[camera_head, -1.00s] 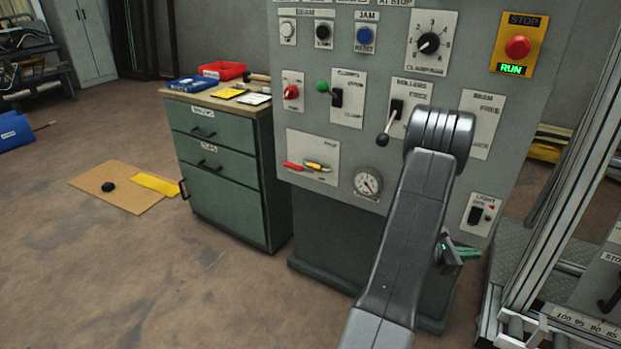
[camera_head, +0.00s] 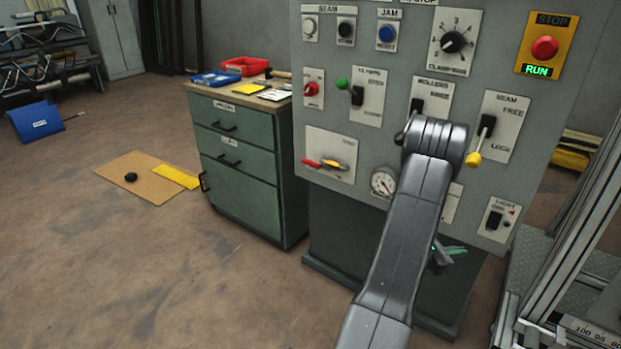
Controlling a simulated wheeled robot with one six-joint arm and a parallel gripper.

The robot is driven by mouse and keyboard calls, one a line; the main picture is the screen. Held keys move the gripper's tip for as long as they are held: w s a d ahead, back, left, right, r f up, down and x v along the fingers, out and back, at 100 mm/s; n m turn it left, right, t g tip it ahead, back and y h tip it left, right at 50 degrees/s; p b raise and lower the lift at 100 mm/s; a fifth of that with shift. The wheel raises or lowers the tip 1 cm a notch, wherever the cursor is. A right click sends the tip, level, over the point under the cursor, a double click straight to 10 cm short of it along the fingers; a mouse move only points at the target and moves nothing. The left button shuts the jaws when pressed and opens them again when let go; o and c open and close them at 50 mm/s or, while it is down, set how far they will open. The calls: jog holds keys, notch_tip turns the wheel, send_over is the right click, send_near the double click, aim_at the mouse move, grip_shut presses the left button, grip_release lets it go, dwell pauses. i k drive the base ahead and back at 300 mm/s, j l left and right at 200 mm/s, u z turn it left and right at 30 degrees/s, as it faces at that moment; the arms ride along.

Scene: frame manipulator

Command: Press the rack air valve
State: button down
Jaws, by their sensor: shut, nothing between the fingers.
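The grey control panel (camera_head: 400,60) stands in front of me. A pale plate (camera_head: 320,143) at its lower left carries a red handle (camera_head: 312,163) and a yellow handle (camera_head: 337,165), like an air valve; its small lettering is too blurred to read surely. A round gauge (camera_head: 383,183) sits right of that plate, partly covered by my arm. My gripper (camera_head: 455,251) shows partly behind my forearm, low in front of the panel's base, right of and below the valve plate. It is shut and empty, and apart from the valve.
Above are a green-knobbed lever (camera_head: 356,93), a yellow-knobbed lever (camera_head: 480,140), a dial (camera_head: 455,42) and a red stop button (camera_head: 544,49) over a lit RUN sign. A green drawer cabinet (camera_head: 240,165) stands left. A metal frame (camera_head: 570,240) stands right. Floor at left is mostly clear.

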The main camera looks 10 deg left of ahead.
aim_at(318, 166)
jog(key=u, duration=1.4)
jog(key=i+l, duration=0.15)
jog(key=i, duration=0.15)
jog(key=i+l, duration=0.15)
jog(key=i, duration=0.15)
